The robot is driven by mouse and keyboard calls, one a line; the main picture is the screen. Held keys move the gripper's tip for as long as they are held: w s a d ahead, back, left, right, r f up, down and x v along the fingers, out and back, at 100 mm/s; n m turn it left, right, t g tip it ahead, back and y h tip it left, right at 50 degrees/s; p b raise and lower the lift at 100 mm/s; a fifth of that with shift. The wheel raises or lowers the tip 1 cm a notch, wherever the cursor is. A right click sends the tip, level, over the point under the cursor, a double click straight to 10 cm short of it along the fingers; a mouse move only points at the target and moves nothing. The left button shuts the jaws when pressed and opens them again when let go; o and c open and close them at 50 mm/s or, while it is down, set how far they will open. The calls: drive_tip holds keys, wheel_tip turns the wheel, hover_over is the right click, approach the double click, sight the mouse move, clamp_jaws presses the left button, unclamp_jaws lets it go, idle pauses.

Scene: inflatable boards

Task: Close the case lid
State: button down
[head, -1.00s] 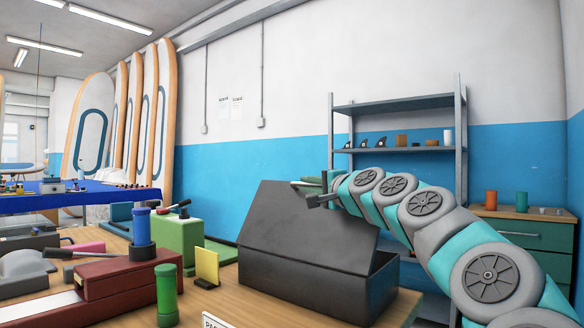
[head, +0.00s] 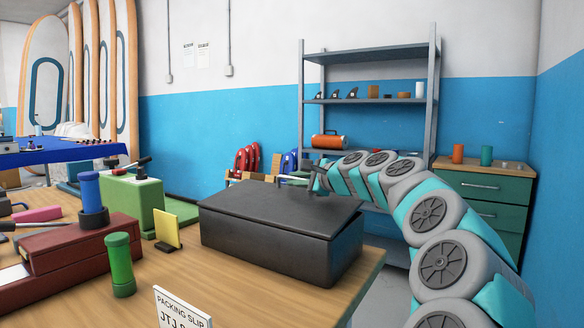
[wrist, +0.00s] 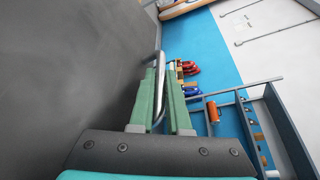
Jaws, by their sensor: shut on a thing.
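The dark grey case (head: 265,245) stands on the wooden table. Its lid (head: 275,208) lies low and almost flat over the box, tilted slightly; I cannot tell if its edge touches the rim all round. My gripper (head: 312,184) is at the lid's far right side. In the wrist view the lid's grey face (wrist: 75,70) fills the left. The green fingers of my gripper (wrist: 165,70) are shut on a thin metal handle (wrist: 158,66) beside the lid. The inside of the case is hidden.
A yellow card (head: 167,231), a green cylinder (head: 121,265) and a green block (head: 135,203) stand left of the case. A packing slip sign (head: 182,309) is at the front edge. A metal shelf (head: 368,101) and a green drawer cabinet (head: 485,188) stand behind.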

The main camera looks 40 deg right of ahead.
drive_tip(key=shift+w+d+f+m+g+y, duration=0.15)
drive_tip(key=shift+f+m, duration=0.15)
drive_tip(key=shift+f, duration=0.3)
drive_tip(key=shift+s+d+f+m+g+y, duration=0.15)
drive_tip(key=shift+f+m, duration=0.15)
drive_tip(key=shift+f, duration=0.3)
drive_tip(key=shift+w+f, duration=0.1)
drive_tip(key=shift+f, duration=0.05)
drive_tip(key=c, duration=1.2)
unclamp_jaws()
drive_tip(key=shift+o, duration=0.2)
drive_tip(key=shift+b+v, duration=0.4)
drive_tip(key=shift+v, duration=3.5)
